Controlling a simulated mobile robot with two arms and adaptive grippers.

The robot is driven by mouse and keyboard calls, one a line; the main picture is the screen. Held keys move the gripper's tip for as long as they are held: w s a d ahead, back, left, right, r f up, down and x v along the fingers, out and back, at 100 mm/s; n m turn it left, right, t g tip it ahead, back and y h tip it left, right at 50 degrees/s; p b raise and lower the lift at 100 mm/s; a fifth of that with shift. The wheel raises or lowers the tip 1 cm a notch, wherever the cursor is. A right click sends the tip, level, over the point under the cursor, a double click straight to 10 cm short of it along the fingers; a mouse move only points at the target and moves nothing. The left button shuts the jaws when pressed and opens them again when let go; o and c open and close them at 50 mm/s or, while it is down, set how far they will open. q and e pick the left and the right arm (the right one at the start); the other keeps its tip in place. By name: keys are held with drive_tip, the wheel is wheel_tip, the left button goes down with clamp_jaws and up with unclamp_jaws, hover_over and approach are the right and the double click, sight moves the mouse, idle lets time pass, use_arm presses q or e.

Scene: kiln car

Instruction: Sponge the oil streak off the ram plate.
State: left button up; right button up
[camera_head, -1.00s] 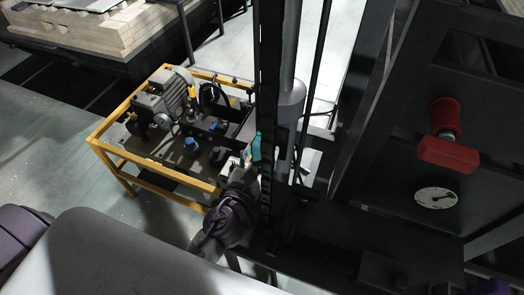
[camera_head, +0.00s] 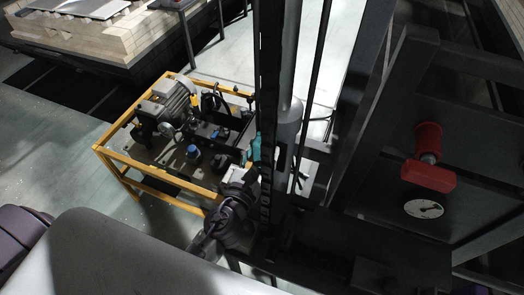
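My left gripper (camera_head: 246,178) is at the centre, at the end of a dark wrist that comes up from the lower left. It is beside a dark upright post (camera_head: 271,110), and its fingers are too dark and covered to read. A small teal piece (camera_head: 255,147), possibly the sponge, shows just beyond it, partly behind the post. I cannot tell whether the gripper holds it. A pale flat surface (camera_head: 304,176) shows right of the post; I cannot tell whether it is the ram plate. No oil streak can be made out. My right gripper is not in view.
A yellow-framed pump unit (camera_head: 140,178) with a motor stands left of the post. A brick-loaded car (camera_head: 120,38) is at upper left. Pale floor (camera_head: 60,150) is open at left.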

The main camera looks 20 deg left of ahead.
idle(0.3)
use_arm(q)
drive_tip(key=shift+d, duration=0.1)
drive_tip(key=shift+d+b, duration=0.35)
drive_tip(key=shift+d, duration=2.3)
drive_tip(key=shift+s, duration=0.15)
drive_tip(key=s+b, duration=0.2)
drive_tip(key=s, duration=0.4)
drive_tip(key=shift+s+a, duration=0.15)
drive_tip(key=shift+s, duration=0.25)
